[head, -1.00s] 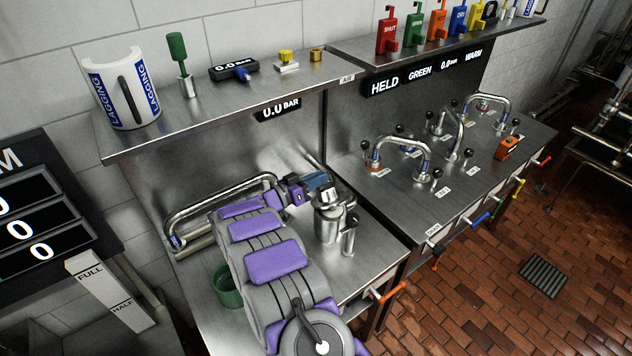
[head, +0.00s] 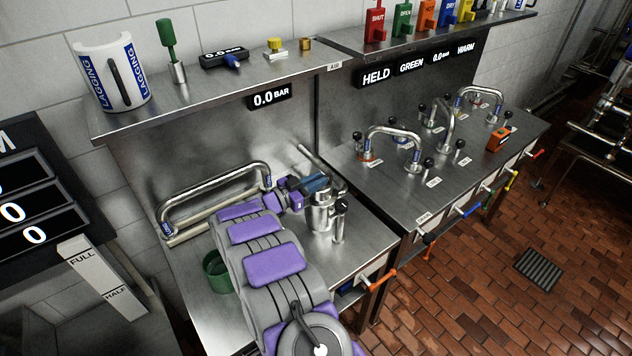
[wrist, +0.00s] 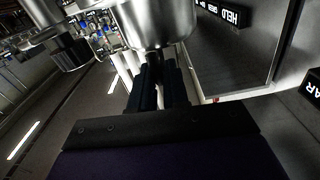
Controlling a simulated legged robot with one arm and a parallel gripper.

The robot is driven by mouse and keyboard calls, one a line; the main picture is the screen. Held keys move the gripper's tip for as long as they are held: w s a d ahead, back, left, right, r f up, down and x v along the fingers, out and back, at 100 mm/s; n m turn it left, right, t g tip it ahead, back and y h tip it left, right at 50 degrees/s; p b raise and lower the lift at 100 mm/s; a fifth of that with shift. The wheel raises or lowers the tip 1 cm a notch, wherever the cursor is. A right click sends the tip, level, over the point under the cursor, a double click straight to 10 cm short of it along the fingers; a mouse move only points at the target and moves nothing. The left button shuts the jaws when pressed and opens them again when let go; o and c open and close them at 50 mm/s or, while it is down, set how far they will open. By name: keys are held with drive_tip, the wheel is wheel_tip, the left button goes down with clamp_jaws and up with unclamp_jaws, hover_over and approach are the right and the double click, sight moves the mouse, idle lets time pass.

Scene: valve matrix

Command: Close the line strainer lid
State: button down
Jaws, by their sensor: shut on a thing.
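In the wrist view my gripper (wrist: 158,88) is shut on a thin metal stem (wrist: 153,62), which appears to be the strainer lid's handle. A large rounded steel piece (wrist: 158,22) adjoins the stem. The lid's edge and exact angle cannot be told.
A bent steel pipe (head: 212,195) lies behind my arm along the back panel. A green cup (head: 216,272) stands left of my arm. The shelf (head: 215,95) overhangs the back. Bare bench (head: 365,240) lies right of the strainer.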

drive_tip(key=shift+f, duration=0.2)
drive_tip(key=c, duration=1.2)
unclamp_jaws()
drive_tip(key=shift+w, duration=0.15)
drive_tip(key=shift+r, duration=0.1)
drive_tip(key=shift+r, duration=0.2)
drive_tip(key=r, duration=0.2)
drive_tip(key=r+p, duration=0.1)
drive_tip(key=shift+s+r, duration=0.15)
drive_tip(key=shift+s, duration=0.1)
drive_tip(key=s+d+r+p, duration=0.1)
drive_tip(key=s+d, duration=0.1)
drive_tip(key=s, duration=1.3)
drive_tip(key=shift+s+d, duration=0.15)
drive_tip(key=shift+d, duration=0.25)
